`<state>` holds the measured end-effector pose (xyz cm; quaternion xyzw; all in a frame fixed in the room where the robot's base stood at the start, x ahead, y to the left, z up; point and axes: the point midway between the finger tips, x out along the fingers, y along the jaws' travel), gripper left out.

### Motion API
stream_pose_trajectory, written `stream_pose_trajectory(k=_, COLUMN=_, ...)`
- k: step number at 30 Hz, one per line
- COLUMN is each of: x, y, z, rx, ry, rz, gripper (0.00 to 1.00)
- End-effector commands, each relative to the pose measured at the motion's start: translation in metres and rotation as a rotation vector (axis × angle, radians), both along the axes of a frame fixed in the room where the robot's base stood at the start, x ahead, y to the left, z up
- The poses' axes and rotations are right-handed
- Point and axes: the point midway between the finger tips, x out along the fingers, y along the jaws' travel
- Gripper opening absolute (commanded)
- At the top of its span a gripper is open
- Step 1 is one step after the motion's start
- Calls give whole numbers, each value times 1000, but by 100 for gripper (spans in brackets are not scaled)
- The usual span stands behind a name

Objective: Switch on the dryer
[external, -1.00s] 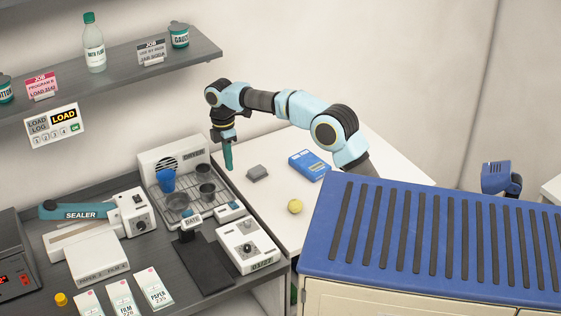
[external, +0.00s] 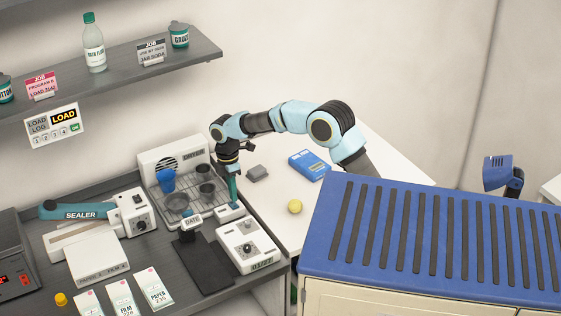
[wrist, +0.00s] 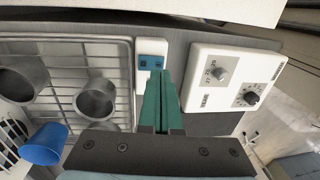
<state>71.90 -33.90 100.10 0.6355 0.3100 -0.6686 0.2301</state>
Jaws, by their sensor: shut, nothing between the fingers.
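The dryer (external: 178,152) is a white unit with a fan grille and a wire rack, at the back of the dark bench. A small white switch box with a blue rocker (wrist: 152,62) sits at the rack's right front side. The box also shows in the external view (external: 229,213). My gripper (external: 235,201) points down over the box with its teal fingers shut and empty. In the wrist view the fingertips (wrist: 166,74) are close beside the rocker. I cannot tell whether they touch the box. The rocker's position is unclear.
Grey cups (wrist: 97,97) and a blue cup (wrist: 44,145) stand on the rack. A white box with knobs (wrist: 232,79) is to the right of the fingers. A date stamper (external: 192,222) stands in front. The white table (external: 270,205) holds a yellow ball (external: 295,206).

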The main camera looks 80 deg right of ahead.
Motion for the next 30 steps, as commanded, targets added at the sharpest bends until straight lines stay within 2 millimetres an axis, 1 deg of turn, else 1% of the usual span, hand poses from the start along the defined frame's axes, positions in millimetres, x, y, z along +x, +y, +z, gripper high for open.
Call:
stream_pose_trajectory(k=3, x=-2, y=1, z=-13, rx=1, ry=2, rz=0, gripper=0)
stream_pose_trajectory(k=9, x=-2, y=2, z=-23, rx=0, ry=0, rz=0, gripper=0)
stream_pose_trajectory(k=18, x=-2, y=2, z=-25, rx=0, ry=0, rz=1, gripper=0)
stream_pose_trajectory(k=21, x=-4, y=4, z=-30, rx=-1, ry=-1, rz=0, gripper=0)
stream_pose_trajectory(k=30, x=-3, y=3, z=-30, rx=1, ry=3, rz=0, gripper=0)
